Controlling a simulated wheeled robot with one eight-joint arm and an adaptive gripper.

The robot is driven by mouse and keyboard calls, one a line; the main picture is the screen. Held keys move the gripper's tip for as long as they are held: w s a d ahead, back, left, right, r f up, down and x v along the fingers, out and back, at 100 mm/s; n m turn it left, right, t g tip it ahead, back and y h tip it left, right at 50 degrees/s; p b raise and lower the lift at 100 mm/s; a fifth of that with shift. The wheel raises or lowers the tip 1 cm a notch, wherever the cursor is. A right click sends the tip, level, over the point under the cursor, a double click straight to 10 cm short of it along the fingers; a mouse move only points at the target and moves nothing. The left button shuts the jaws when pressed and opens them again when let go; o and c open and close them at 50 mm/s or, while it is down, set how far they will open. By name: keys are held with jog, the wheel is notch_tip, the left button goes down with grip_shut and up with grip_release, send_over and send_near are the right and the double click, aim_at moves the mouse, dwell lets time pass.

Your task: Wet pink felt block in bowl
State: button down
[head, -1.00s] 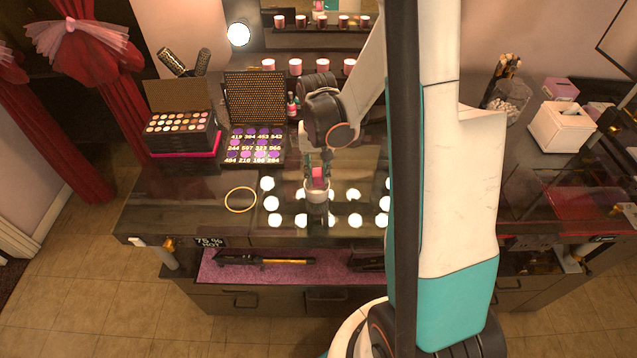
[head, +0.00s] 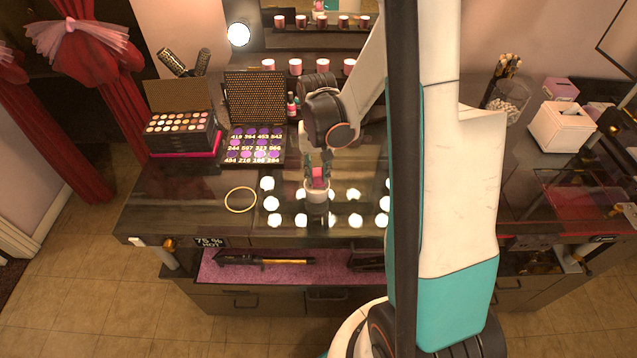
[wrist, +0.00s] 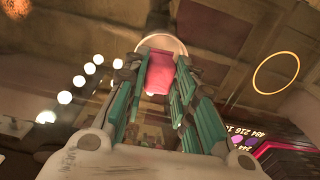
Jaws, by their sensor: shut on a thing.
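The pink felt block (head: 318,176) is between the fingers of my gripper (head: 318,172), which points down over the bowl (head: 317,196). In the wrist view the pink block (wrist: 160,74) is clasped between the green-sided fingers (wrist: 158,85). The pale round rim of the bowl (wrist: 162,39) shows just beyond the block. In the head view the block's lower end is at or just inside the bowl's mouth. I cannot tell whether it touches the bottom or any liquid. The bowl stands on the glossy dark tabletop (head: 170,200).
A yellow ring (head: 240,211) lies left of the bowl. An open purple palette (head: 256,145) and a stacked makeup case (head: 182,128) stand behind to the left. Small pink-and-white jars (head: 295,67) line the back. A tissue box (head: 562,127) stands right. Round lights reflect around the bowl.

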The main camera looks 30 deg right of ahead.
aim_at(317, 174)
jog(key=shift+r+p, duration=1.2)
jog(key=shift+r, duration=0.9)
jog(key=shift+f, duration=0.15)
